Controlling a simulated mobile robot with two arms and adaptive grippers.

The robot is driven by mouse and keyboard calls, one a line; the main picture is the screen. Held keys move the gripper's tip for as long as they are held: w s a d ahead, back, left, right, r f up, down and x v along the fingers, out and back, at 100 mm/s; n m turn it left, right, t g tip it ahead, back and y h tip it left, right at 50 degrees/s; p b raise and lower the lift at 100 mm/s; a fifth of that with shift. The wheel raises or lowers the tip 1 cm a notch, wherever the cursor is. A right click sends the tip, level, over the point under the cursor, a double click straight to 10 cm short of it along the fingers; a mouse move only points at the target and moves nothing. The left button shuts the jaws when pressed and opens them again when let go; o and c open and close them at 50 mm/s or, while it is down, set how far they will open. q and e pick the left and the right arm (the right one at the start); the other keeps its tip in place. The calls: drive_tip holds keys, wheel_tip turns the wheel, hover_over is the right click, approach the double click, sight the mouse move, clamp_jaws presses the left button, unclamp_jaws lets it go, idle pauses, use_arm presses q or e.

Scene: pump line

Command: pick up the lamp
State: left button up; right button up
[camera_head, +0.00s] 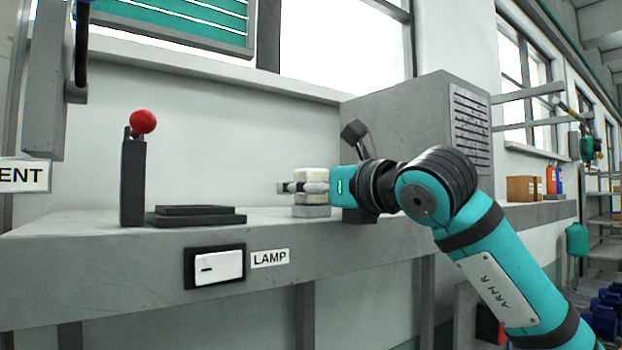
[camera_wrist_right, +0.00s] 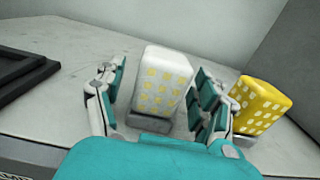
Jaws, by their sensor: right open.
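A white lamp-like block with yellow squares (camera_wrist_right: 160,84) stands upright on a small grey base in the right wrist view. In the head view a pale block (camera_head: 310,174) shows at the same place on the bench, partly hidden by my fingers. My right gripper (camera_head: 287,187) comes in level from the right, and it is open with one finger on each side of the block. In the right wrist view a gap shows at the left finger; the right finger is close to the block, and I cannot tell if it touches. My left gripper is not in view.
A yellow block with white squares (camera_wrist_right: 258,105) stands just right of the right finger. A grey vented box (camera_head: 420,115) is behind my wrist. A lever with a red knob (camera_head: 142,122) and a dark stepped plate (camera_head: 196,216) are left. A LAMP label (camera_head: 270,258) and switch (camera_head: 216,267) are on the bench front.

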drive_tip(key=shift+w+a, duration=0.1)
drive_tip(key=shift+a, duration=0.05)
drive_tip(key=shift+c, duration=1.1)
drive_tip(key=c, duration=0.9)
drive_tip(key=shift+c, duration=1)
drive_tip(key=shift+r, duration=0.1)
